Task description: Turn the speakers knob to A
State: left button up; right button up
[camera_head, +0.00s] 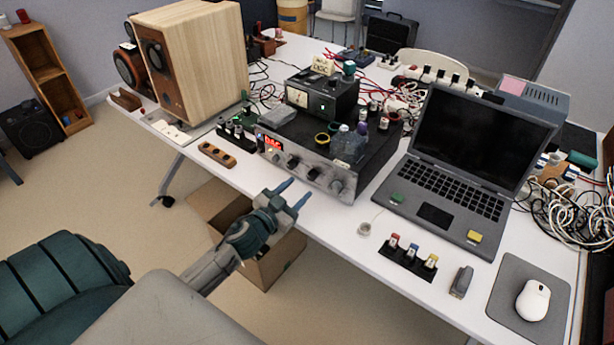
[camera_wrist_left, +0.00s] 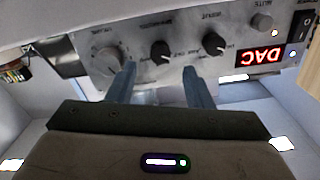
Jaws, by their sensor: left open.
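The amplifier (camera_head: 310,168) sits on the white table with its silver front panel facing me. Its panel has a red "DAC" display, two black knobs and silver knobs. In the left wrist view the panel appears upside down. There the black knob (camera_wrist_left: 160,52) beside the large silver knob (camera_wrist_left: 108,62) seems to be the speakers knob; its label is blurred and its setting cannot be read. My left gripper (camera_head: 292,194) is open and empty in front of the panel. In the left wrist view its blue fingertips (camera_wrist_left: 159,70) lie either side of that knob's line, apparently short of it.
A second black knob (camera_wrist_left: 213,43) is close by on the panel. Bottles (camera_head: 348,143) and a black device (camera_head: 320,97) stand on the amplifier. A wooden speaker (camera_head: 190,60) stands left, a laptop (camera_head: 450,165) right. An open cardboard box (camera_head: 265,265) is below the table edge.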

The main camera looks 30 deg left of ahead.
aim_at(310, 178)
pick_arm(q)
jog(key=shift+w+d+r+p, duration=0.1)
jog(key=shift+w+r+p, duration=0.05)
jog(key=shift+w+p, duration=0.45)
jog(key=shift+w+r+p, duration=0.1)
jog(key=shift+w+p, duration=0.25)
jog(key=shift+w, duration=0.3)
jog(key=shift+w+p, duration=0.45)
jog(key=shift+w, duration=0.4)
jog(key=shift+w+d+f, duration=0.1)
jog(key=shift+w+f, duration=0.15)
jog(key=shift+w, duration=0.3)
pick_arm(e)
jog(key=s, duration=0.2)
jog(key=s+r, duration=0.1)
jog(key=s, duration=0.1)
jog(key=shift+s+d, duration=0.15)
jog(key=shift+s, duration=0.15)
pick_arm(q)
jog(key=c, duration=1)
